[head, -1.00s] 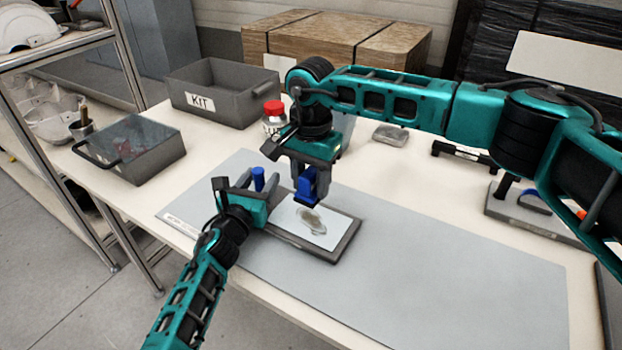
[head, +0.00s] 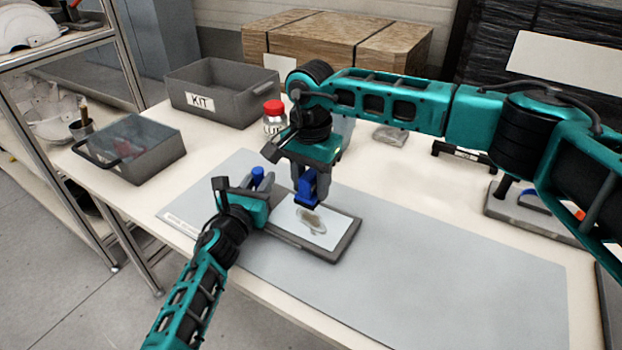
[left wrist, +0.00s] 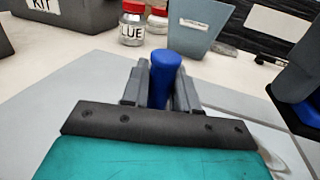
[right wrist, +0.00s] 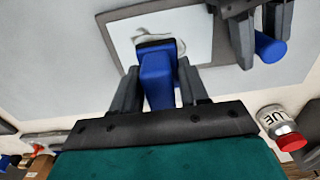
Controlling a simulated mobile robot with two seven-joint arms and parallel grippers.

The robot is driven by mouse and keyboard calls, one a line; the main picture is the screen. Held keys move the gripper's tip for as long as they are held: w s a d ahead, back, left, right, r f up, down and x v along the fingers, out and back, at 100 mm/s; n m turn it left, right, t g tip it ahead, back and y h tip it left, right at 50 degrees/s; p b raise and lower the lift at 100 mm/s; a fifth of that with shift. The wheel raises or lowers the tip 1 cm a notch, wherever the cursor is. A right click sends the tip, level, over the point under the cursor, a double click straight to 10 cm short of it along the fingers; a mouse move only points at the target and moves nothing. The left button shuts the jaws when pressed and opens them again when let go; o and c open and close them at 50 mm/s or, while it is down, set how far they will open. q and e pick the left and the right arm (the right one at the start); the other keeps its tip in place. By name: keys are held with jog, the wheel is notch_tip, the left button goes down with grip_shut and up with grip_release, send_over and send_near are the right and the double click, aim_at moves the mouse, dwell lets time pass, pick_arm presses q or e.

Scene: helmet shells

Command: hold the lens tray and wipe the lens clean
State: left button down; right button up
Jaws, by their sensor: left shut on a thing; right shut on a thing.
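The lens tray (head: 350,240) is a dark grey frame with a white inner surface, flat on the grey mat. A clear lens (head: 313,226) with a brownish smear lies on it; it partly shows in the right wrist view (right wrist: 150,36). My left gripper (head: 258,180) is shut on the blue upright knob (left wrist: 166,68) at the tray's left end. My right gripper (head: 312,190) points down, shut on a blue wiper (right wrist: 157,80) with a dark lower end. The wiper is over the lens's far edge; I cannot tell whether it touches.
A grey KIT bin (head: 225,95), a red-capped jar (head: 273,115) and a lidded grey box (head: 135,150) stand behind and left. A grey-blue container (left wrist: 193,28) is behind the right gripper. The mat (head: 450,275) is clear to the right.

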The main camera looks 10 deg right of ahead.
jog(key=shift+f, duration=1.75)
jog(key=shift+w+a, duration=1.05)
jog(key=shift+a, duration=0.2)
jog(key=shift+f, duration=0.55)
jog(key=shift+s+d, duration=1.1)
jog(key=shift+d, duration=0.2)
jog(key=shift+s+d, duration=1.05)
jog(key=shift+d, duration=0.2)
jog(key=shift+f, duration=0.45)
